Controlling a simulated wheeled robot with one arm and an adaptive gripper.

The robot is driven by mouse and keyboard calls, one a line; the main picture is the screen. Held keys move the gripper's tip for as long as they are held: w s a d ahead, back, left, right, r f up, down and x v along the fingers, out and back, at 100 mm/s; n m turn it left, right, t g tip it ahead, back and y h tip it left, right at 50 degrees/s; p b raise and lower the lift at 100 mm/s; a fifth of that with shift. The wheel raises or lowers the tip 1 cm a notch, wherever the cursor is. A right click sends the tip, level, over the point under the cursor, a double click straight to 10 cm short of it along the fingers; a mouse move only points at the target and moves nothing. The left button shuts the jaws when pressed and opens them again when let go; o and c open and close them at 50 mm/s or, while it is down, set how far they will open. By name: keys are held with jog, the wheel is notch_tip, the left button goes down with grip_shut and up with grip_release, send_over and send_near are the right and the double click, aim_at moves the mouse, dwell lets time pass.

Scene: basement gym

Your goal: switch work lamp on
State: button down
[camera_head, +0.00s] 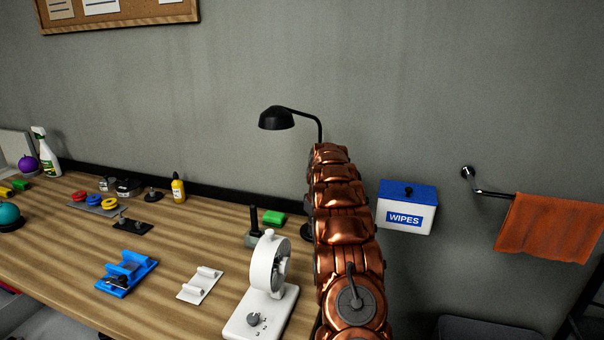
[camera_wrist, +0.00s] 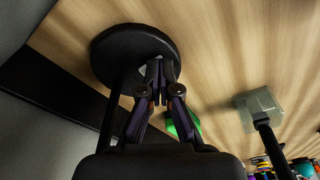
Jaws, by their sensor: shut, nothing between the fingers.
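The work lamp (camera_head: 277,118) is black, with a domed shade on a bent neck, at the back right of the bench. I see no glow under its shade. Its round black base (camera_head: 306,231) is mostly hidden behind my copper arm in the head view. In the wrist view the round base (camera_wrist: 112,52) fills the upper left, with the dark stem below it. My gripper (camera_wrist: 158,70) is shut and empty, its fingertips over the edge of the base. I cannot tell whether they touch it. The gripper is hidden in the head view.
A white fan-like device (camera_head: 262,312), a black-handled tool (camera_head: 254,228) and a green block (camera_head: 274,217) stand left of my arm on the wooden bench (camera_head: 180,240). A wipes box (camera_head: 405,210) and an orange towel (camera_head: 548,228) are on the wall at right.

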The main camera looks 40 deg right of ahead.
jog(key=shift+r, duration=0.1)
jog(key=shift+r+p, duration=0.65)
jog(key=shift+r, duration=2.7)
